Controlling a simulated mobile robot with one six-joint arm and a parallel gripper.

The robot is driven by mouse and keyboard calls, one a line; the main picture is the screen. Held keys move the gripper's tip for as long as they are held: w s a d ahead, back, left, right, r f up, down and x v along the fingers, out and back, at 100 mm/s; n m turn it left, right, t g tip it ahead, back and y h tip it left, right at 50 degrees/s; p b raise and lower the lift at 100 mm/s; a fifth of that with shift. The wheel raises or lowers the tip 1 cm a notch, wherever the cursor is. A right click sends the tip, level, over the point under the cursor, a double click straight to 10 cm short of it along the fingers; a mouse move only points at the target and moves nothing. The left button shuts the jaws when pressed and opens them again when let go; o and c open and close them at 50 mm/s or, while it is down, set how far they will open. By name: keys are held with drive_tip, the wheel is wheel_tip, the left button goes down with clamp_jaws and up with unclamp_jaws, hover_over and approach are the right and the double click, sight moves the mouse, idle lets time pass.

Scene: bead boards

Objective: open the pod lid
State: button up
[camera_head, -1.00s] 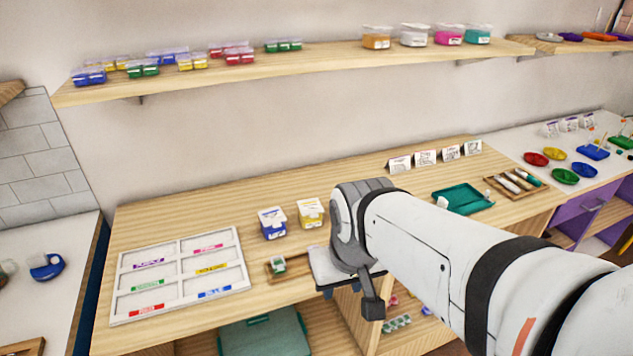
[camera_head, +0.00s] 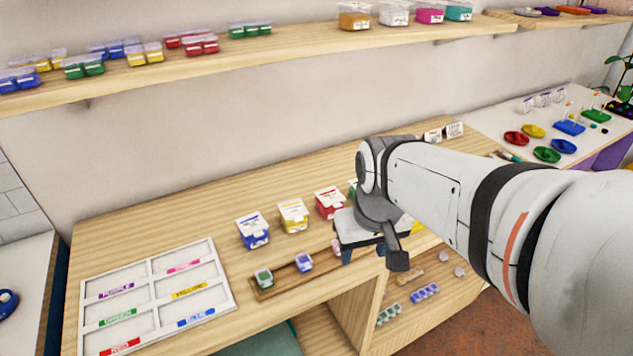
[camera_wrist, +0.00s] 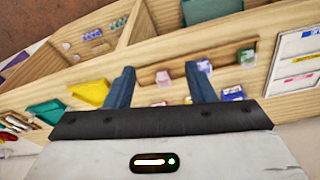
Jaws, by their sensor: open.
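Small lidded pods stand in a row on a narrow wooden tray (camera_head: 284,283) near the table's front edge. From left to right they are a green pod (camera_head: 264,278), a purple-blue pod (camera_head: 304,262) and a pinkish one (camera_head: 336,247) partly hidden by my gripper. My gripper (camera_head: 364,254) is over the tray's right end, fingers apart. In the wrist view, the pink pod (camera_wrist: 163,77) shows between the open fingers (camera_wrist: 160,80), with the purple pod (camera_wrist: 204,66) by the right finger and the green pod (camera_wrist: 247,57) beyond it. No lid looks raised, though they are small.
Blue (camera_head: 253,231), yellow (camera_head: 293,216) and red (camera_head: 330,203) boxes stand behind the tray. A white sorting board (camera_head: 225,283) with colour labels lies at left. A shelf (camera_head: 200,68) with bead containers runs above. Open cubbies with small items are below the table front.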

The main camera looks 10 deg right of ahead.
drive_tip(key=w+f+n+g+b, duration=0.2)
drive_tip(key=w+f+n, duration=0.1)
drive_tip(key=w, duration=0.7)
drive_tip(key=f, duration=0.7)
drive_tip(key=shift+w+f+b, duration=0.35)
drive_tip(key=shift+b, duration=0.05)
drive_tip(key=shift+c, duration=0.2)
